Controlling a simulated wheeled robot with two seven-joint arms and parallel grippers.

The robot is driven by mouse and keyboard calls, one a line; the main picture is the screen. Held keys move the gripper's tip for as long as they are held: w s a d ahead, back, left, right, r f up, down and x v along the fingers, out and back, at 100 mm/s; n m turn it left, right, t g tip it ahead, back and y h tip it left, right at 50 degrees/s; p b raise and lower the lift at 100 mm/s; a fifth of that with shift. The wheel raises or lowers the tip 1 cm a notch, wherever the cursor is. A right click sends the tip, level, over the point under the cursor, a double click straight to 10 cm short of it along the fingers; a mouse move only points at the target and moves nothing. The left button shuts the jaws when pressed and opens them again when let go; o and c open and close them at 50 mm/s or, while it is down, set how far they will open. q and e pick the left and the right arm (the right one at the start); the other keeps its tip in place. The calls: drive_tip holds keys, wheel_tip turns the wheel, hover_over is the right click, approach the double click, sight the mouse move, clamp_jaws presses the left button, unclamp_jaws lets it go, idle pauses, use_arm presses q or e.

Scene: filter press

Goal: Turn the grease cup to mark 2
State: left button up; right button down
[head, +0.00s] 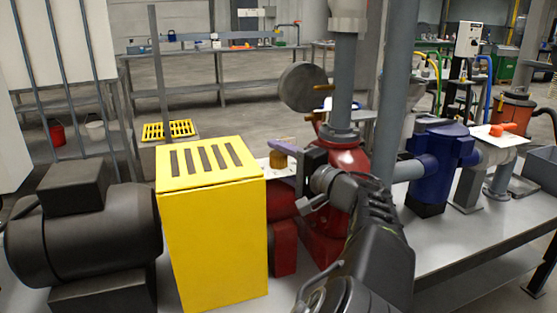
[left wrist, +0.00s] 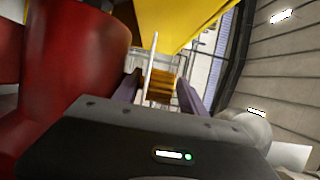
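The grease cup, a ribbed brass cap (left wrist: 160,88), shows in the left wrist view beyond and between my fingertips. In the head view a small brass part of it (head: 283,187) shows below the purple finger, beside the red pump casing (head: 345,165). My left gripper (head: 286,150) is at the cup; in the wrist view its two purple fingers (left wrist: 160,85) stand apart on either side of it, with slim gaps showing. A thin white upright strip (left wrist: 150,68) stands by the cup. The marks cannot be read. My right gripper is not in view.
A yellow slotted guard (head: 212,240) stands close left of the cup, with a black motor (head: 85,235) beyond it. A grey pipe (head: 397,80) rises behind my arm. A blue housing (head: 440,160) is at right; the grey bench top (head: 450,235) before it is clear.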

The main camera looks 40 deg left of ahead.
use_arm(q)
clamp_jaws()
idle(0.3)
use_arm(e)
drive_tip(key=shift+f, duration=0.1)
use_arm(q)
drive_tip(key=m+t+b, duration=0.1)
drive_tip(key=m+t+h+b, duration=0.1)
drive_tip(key=t+b, duration=0.1)
drive_tip(key=shift+f, duration=0.3)
drive_tip(key=m+t+h+b, duration=0.2)
drive_tip(key=m+t+b, duration=0.1)
drive_tip(key=t+b, duration=0.1)
drive_tip(key=shift+t+h+b, duration=0.4)
drive_tip(key=shift+r+m+t+h+b, duration=0.2)
drive_tip(key=shift+m+t+h+b, duration=0.25)
drive_tip(key=shift+m+b, duration=0.2)
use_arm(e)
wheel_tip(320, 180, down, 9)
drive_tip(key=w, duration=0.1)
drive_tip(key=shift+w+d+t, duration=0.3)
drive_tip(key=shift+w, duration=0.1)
use_arm(q)
drive_tip(key=shift+o, duration=0.4)
unclamp_jaws()
drive_tip(key=shift+r, duration=0.1)
